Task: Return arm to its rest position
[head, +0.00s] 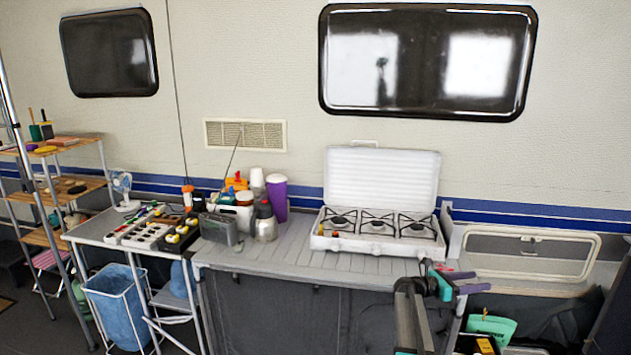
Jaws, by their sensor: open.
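My gripper (452,284) is in the lower right of the head view, at the end of my dark arm, which rises from the bottom edge. Its fingers point to the right and are apart, with nothing seen between them. It shows in front of the right end of the grey slatted counter (290,257), below the white camp stove (378,235). Whether it touches the counter cannot be told from this view.
The stove's lid is up. Bottles, a purple cup (277,198) and a grey box (219,229) crowd the counter's left end. A blue bin (115,296) stands lower left, beside a wooden shelf (77,189). A green item (492,326) lies lower right. The counter's middle is clear.

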